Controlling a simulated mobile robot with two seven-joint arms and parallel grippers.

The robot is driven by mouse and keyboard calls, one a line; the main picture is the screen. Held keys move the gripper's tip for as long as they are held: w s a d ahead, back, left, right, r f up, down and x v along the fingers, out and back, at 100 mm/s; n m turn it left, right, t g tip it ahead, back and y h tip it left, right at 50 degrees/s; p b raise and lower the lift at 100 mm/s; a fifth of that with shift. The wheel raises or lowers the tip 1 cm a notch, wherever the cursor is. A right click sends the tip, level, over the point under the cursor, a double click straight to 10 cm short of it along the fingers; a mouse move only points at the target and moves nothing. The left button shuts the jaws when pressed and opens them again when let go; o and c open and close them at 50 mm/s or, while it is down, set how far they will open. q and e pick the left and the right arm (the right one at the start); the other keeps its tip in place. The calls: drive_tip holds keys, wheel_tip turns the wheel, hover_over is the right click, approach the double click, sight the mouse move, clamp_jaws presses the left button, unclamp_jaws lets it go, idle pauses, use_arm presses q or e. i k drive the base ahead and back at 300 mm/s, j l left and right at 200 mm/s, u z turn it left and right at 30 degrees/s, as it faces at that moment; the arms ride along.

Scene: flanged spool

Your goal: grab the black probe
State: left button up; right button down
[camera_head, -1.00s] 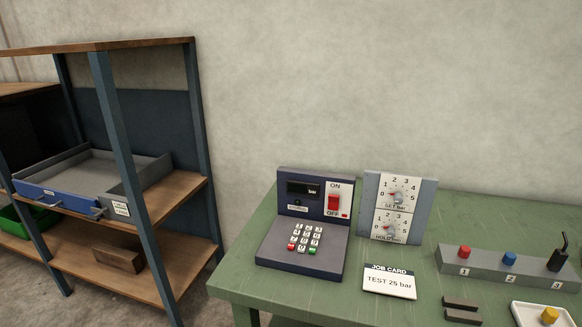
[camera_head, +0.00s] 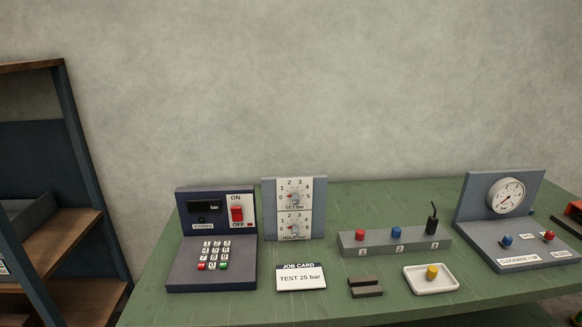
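The black probe (camera_head: 432,220) stands upright at the right end of a grey block, at the position marked 3, with a thin dark cable or tip rising from its top. The grey block (camera_head: 380,247) also holds a red piece (camera_head: 360,236) at 1 and a blue piece (camera_head: 396,232) at 2. It sits on the green table (camera_head: 225,309). Neither of my grippers shows in the head view.
A keypad unit (camera_head: 212,262), a dial panel (camera_head: 294,209) and a job card (camera_head: 301,277) reading TEST 25 bar stand left of the block. In front lie dark bars (camera_head: 366,281) and a white tray (camera_head: 418,286) with a yellow piece (camera_head: 432,272). A gauge unit (camera_head: 507,213) stands right. Shelving (camera_head: 84,232) is far left.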

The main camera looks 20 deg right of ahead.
sight(432, 223)
drive_tip(key=z, duration=1.65)
drive_tip(key=i+l+u, duration=0.15)
drive_tip(key=l, duration=0.2)
drive_tip(key=i+l+u, duration=0.2)
drive_tip(key=l, duration=0.15)
drive_tip(key=l+u, duration=0.15)
drive_tip(key=l, duration=0.25)
